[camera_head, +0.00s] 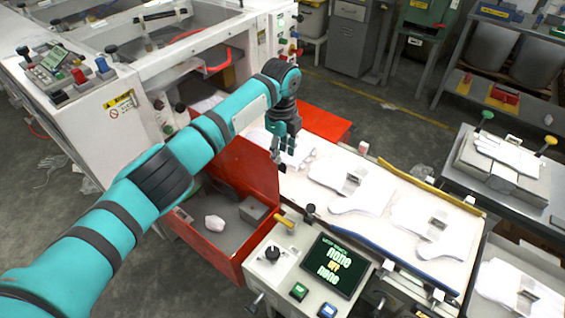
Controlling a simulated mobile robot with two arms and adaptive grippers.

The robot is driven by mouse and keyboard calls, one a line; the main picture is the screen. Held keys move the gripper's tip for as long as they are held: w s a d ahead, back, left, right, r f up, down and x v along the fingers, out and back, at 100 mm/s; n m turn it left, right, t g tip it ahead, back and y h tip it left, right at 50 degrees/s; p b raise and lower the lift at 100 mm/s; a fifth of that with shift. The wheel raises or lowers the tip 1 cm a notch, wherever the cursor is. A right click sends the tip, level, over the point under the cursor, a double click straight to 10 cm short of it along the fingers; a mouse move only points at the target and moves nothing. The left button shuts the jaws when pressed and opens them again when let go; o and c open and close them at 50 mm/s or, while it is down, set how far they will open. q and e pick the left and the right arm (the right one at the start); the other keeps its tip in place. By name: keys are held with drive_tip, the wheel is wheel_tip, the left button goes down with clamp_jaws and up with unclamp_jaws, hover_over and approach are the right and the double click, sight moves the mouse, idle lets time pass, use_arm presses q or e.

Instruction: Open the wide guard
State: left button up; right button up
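A wide, pale-framed guard (150,80) with a see-through middle appears on the white machine at the upper left. A curved red handle (207,68) shows on it. I cannot tell for sure that this is the wide guard of the task. It looks closed over the machine's opening. My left arm crosses from the lower left, and my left gripper (283,155) hangs to the right of the guard, above the red bin's far corner and the white work table. Its fingers look apart and empty. The gripper is clear of the handle. My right gripper is not in view.
A red bin (215,262) with a few items stands below my arm. A control box with a screen (337,265) is in front. The work table (320,207) carries flat white glove shapes. A red panel (325,123) lies behind the gripper. Floor shows at the back.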

use_arm(q)
wheel_tip(320, 180, up, 5)
drive_tip(key=shift+r, duration=0.1)
idle(0.5)
